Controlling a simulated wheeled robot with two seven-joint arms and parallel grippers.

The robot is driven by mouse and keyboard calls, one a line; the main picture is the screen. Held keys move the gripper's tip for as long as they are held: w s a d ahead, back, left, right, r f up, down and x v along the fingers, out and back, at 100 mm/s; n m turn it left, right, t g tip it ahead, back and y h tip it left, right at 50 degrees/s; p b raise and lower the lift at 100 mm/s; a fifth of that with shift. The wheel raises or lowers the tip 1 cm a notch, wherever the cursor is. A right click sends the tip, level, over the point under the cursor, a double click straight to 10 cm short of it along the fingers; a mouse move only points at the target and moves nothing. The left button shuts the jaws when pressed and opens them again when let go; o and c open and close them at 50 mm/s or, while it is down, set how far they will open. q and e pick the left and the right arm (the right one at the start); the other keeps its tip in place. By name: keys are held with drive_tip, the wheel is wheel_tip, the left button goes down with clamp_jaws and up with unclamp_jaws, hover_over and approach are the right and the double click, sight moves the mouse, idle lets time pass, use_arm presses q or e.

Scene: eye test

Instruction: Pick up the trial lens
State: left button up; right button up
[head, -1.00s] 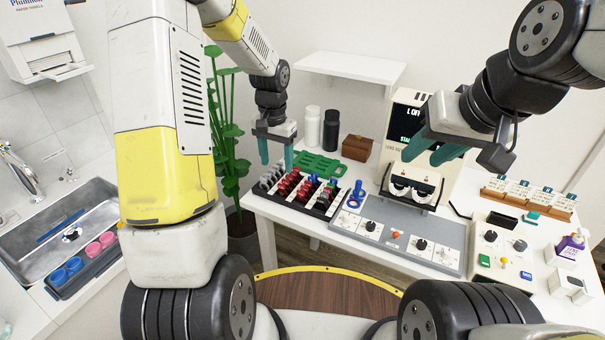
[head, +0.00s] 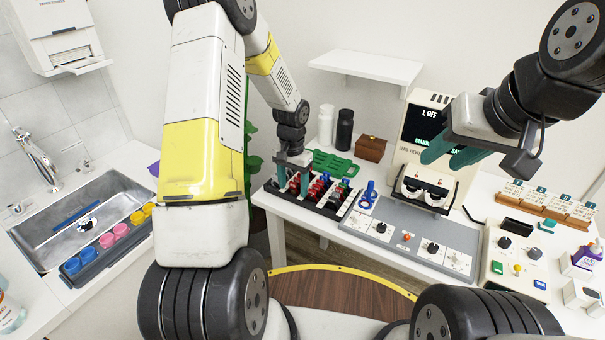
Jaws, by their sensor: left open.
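Several trial lenses with red (head: 317,187), dark, green and blue handles stand in a black rack (head: 335,213) on the white table. I cannot tell which one the task means. My right gripper (head: 452,154) looks open and empty in front of the dark-screened device.
A green perforated tray (head: 333,164), white bottle (head: 326,125), black bottle (head: 344,129) and brown box (head: 371,148) stand behind the rack. The grey panel (head: 398,245) with knobs and the screened device (head: 417,128) are to the right. A sink (head: 40,240) is at the left.

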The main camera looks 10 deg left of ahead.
use_arm(q)
drive_tip(key=shift+c, duration=0.2)
clamp_jaws()
